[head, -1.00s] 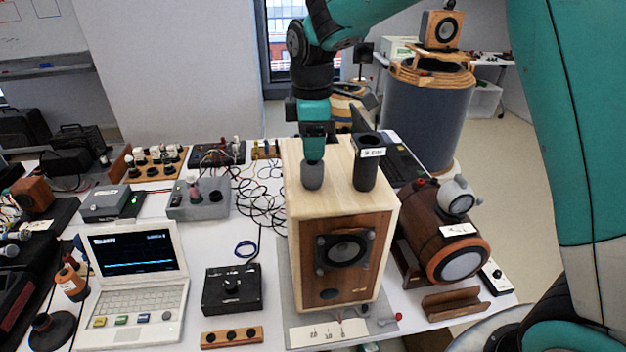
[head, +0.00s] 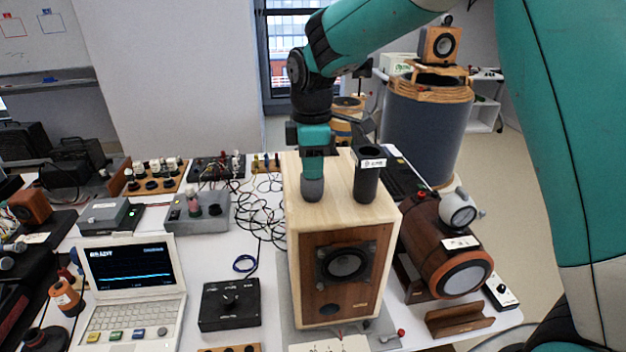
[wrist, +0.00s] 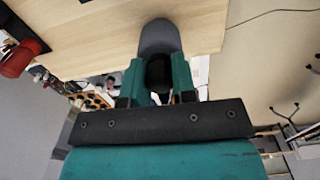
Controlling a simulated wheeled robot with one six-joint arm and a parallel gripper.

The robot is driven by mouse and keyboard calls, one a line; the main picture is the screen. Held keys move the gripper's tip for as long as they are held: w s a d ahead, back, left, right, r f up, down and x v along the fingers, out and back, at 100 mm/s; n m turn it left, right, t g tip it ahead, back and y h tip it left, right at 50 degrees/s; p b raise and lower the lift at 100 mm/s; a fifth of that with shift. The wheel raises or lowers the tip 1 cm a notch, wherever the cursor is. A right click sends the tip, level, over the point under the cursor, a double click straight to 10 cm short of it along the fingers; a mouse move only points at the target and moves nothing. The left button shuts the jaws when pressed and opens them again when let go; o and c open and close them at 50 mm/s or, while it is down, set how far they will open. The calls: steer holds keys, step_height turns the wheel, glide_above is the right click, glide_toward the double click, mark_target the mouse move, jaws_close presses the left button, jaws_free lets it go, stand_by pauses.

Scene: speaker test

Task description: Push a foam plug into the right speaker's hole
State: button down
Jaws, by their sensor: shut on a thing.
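A wooden speaker (head: 345,250) stands in the middle of the table, its front facing me. In the wrist view the plug (wrist: 160,38) sticks out past both fingers. I cannot tell whether it touches the top. A black tube with a white label (head: 367,180) stands on the top, right of the plug.
A brown barrel-shaped speaker (head: 425,235) with a white front lies right of the wooden speaker. Cables (head: 262,195) lie behind. A small speaker (head: 438,46) sits on a grey drum at the back.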

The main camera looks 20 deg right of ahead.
steer(key=shift+f, duration=0.1)
steer(key=shift+r+p, duration=2.15)
steer(key=shift+r, duration=0.4)
